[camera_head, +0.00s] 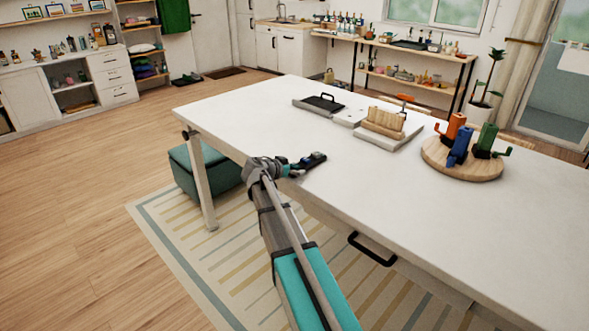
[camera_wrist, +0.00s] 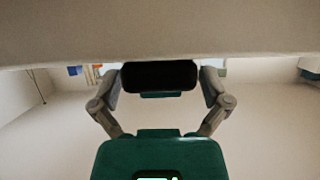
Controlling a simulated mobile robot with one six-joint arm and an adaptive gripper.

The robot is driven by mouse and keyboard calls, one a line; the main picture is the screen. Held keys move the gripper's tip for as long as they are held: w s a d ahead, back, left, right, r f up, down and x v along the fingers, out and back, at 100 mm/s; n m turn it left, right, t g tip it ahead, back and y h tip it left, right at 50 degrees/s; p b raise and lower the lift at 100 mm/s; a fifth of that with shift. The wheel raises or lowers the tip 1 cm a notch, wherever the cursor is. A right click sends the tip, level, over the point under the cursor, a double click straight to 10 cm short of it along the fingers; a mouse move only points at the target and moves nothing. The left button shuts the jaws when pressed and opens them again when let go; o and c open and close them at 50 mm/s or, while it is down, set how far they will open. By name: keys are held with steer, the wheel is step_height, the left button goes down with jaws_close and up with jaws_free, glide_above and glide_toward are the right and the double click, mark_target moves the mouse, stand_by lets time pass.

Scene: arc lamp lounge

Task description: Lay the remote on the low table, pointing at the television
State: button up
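The dark remote (camera_head: 313,160) is at the end of my arm in the head view, over the near left part of a white table (camera_head: 240,110). My gripper (camera_head: 297,168) is shut on it. In the wrist view the remote (camera_wrist: 159,76) shows end-on as a black rounded block between my two grey fingers. Whether it touches the tabletop or hangs just above it I cannot tell. No television can be made out in either view.
A flat black-handled piece (camera_head: 320,104), a slatted wooden block (camera_head: 384,122) and a round wooden board (camera_head: 462,168) with coloured cranked items stand farther back and right on the table. A teal box (camera_head: 205,172) sits beneath its left end. The near right tabletop is bare.

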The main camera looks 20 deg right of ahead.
stand_by(0.4)
steer(key=shift+s+a+r+p, duration=0.15)
steer(key=shift+a+r+p, duration=0.15)
steer(key=p+v, duration=0.4)
steer(key=v, duration=0.7)
steer(key=shift+s+a, duration=0.1)
steer(key=s+a+f+n+g+y, duration=0.1)
steer(key=s+a+f+n+y, duration=0.2)
steer(key=s, duration=0.4)
steer(key=s+a+f+n+g+y, duration=0.2)
steer(key=s+a+f+n+y, duration=0.2)
steer(key=s+a+n+y, duration=0.1)
steer(key=s+a+f+n+g+y, duration=0.1)
steer(key=s+a+f+n+y, duration=0.3)
steer(key=s, duration=0.6)
steer(key=shift+a+f+n+g+y, duration=0.3)
steer(key=shift+n+y, duration=0.1)
steer(key=shift+n, duration=0.6)
